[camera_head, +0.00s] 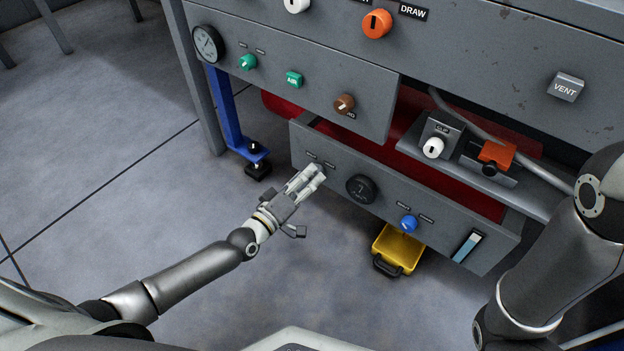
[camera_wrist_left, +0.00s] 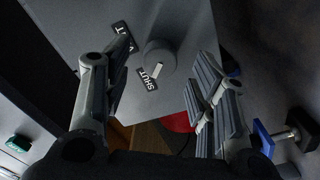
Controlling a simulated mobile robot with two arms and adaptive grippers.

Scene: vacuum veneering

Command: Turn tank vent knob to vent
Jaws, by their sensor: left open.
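The tank vent knob (camera_wrist_left: 160,55) is a round grey knob with a white pointer mark, on a grey panel in the left wrist view. Its mark points toward the SHUT label (camera_wrist_left: 150,77); a second label (camera_wrist_left: 121,35), partly hidden by a finger, lies up and to the left. My left gripper (camera_head: 314,175) is at the left part of the low front panel (camera_head: 445,225), with its fingertips over the knob's place. In the wrist view, the open left gripper (camera_wrist_left: 163,54) has one finger on each side of the knob; I cannot tell if they touch it. My right gripper is out of view.
A dark gauge (camera_head: 361,188) and a blue knob (camera_head: 408,223) sit right of my left gripper on the panel. A yellow bin (camera_head: 398,249) stands below. The upper panel carries a green knob (camera_head: 248,62) and a brown knob (camera_head: 344,103). The floor at left is clear.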

